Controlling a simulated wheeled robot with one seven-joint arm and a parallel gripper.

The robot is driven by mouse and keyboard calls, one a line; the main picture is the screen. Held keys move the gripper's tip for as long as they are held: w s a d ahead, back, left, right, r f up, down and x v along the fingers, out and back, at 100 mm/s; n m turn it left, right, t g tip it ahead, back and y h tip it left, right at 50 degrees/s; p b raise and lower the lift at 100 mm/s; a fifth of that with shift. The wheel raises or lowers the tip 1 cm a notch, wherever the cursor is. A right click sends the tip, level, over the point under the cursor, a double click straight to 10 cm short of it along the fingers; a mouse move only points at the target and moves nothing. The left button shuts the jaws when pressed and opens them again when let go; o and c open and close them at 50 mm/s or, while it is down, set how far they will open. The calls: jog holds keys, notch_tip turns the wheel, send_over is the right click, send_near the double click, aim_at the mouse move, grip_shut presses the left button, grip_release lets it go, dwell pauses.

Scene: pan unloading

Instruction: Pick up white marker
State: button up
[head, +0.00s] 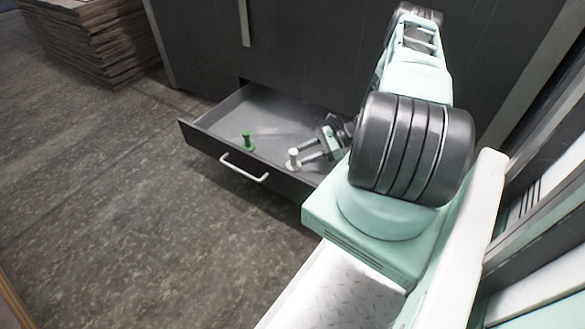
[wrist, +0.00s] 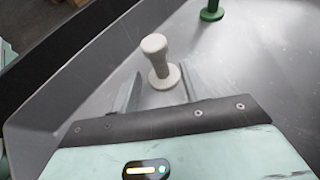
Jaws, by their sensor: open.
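The white marker (head: 293,158) is a small peg with a round base and a knobbed top, standing in the open drawer. It also shows in the wrist view (wrist: 158,58), just beyond and between my two fingers. My gripper (head: 309,149) is open and low in the drawer, with its fingertips close to the white marker. In the wrist view my gripper (wrist: 160,88) has its fingers apart on either side of the marker's base. I cannot tell whether either finger touches it.
A green marker (head: 247,140) of like shape stands to the left in the same drawer (head: 222,158); it shows at the wrist view's top right (wrist: 212,10). The drawer's front wall has a white handle (head: 243,170). Stacked boards (head: 95,40) lie at the back left.

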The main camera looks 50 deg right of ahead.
aim_at(289, 165)
jog(key=b+x, duration=0.3)
jog(key=x, duration=0.3)
jog(key=shift+w+a+f, duration=0.2)
jog(key=shift+f, duration=0.05)
jog(key=shift+r, duration=0.1)
grip_shut()
